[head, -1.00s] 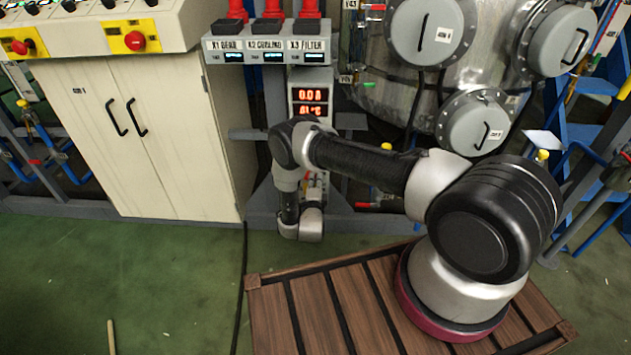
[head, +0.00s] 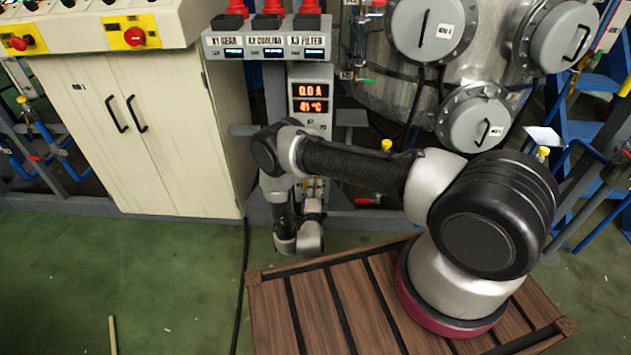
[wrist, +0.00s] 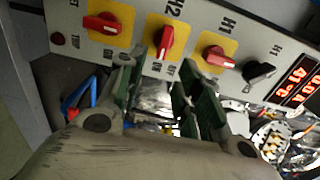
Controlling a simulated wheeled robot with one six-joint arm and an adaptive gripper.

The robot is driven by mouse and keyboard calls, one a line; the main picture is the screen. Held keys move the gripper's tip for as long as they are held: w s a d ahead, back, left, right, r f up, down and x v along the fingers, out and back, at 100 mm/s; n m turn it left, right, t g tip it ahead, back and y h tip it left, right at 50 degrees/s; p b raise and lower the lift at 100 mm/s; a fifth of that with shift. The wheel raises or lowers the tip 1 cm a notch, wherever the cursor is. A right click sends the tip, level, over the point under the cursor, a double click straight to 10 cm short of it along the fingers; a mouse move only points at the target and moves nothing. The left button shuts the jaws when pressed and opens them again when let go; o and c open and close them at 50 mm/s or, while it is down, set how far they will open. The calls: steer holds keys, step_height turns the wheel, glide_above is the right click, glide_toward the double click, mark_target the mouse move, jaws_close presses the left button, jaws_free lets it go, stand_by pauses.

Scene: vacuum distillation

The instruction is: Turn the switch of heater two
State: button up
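In the wrist view a grey panel (wrist: 140,35) runs across the top, tilted in the picture. The red switch by the H2 label (wrist: 168,42) sits on a yellow plate, with its pale-marked handle pointing roughly down in the picture. My gripper (wrist: 157,70) is open, its two fingers apart and nothing visible between them. The H2 switch shows just beyond the gap between the fingertips. I cannot tell whether a finger touches it. In the head view my arm hides the switches, and my gripper cannot be made out.
Another red switch (wrist: 104,25) is to the left of H2 and a red H1 switch (wrist: 218,56) to the right, then a black knob (wrist: 259,70). A red digital display (head: 312,98) is above my wrist in the head view. A cream cabinet (head: 150,130) stands left.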

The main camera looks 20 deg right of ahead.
steer(key=v, duration=0.5)
stand_by(0.4)
